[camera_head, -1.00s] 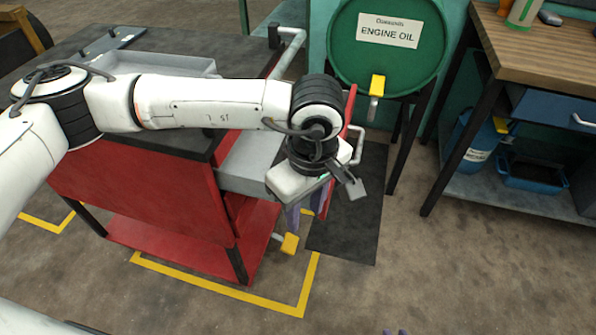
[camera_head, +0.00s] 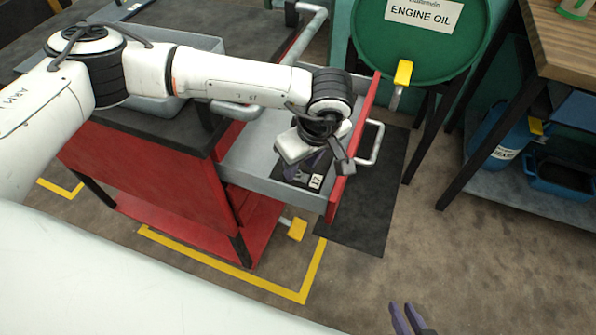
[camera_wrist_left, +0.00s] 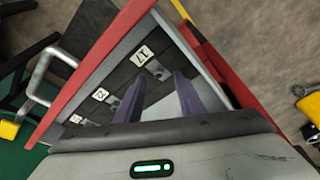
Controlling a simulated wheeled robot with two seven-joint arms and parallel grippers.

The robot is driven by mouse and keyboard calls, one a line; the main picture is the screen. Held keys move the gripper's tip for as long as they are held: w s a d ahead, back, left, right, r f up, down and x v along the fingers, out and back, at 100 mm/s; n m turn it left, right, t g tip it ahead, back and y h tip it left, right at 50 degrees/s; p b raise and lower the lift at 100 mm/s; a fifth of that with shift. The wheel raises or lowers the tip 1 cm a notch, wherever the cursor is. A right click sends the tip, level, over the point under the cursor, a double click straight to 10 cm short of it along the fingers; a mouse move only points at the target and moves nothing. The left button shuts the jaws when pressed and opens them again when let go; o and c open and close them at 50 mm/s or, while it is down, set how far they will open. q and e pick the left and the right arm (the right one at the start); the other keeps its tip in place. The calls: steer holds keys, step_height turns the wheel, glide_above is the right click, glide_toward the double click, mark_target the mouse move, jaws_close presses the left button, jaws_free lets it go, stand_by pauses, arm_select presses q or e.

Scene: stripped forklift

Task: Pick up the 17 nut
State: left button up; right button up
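The 17 nut (camera_wrist_left: 158,70) seems to be the small grey piece beside the white "17" label (camera_wrist_left: 144,55) in the left wrist view, on the dark insert of an open drawer. In the head view the label (camera_head: 316,181) shows, but I cannot make out the nut. My left gripper (camera_head: 318,164) is over the drawer (camera_head: 264,182). In the left wrist view its two purple fingers (camera_wrist_left: 160,92) are apart with nothing between them, near the nut. My right gripper (camera_head: 407,318) shows only as purple fingertips at the bottom edge, apart and empty.
The drawer's red front (camera_head: 355,142) has a grey handle (camera_head: 371,145). Other labelled places (camera_wrist_left: 100,94) lie along the insert. A green engine oil drum (camera_head: 425,40) stands behind, and a wooden workbench (camera_head: 562,40) is at right. The floor in front is clear.

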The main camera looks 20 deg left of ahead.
arm_select(q)
steer(key=shift+x, duration=1.3)
steer(key=shift+w, duration=0.1)
jaws_close()
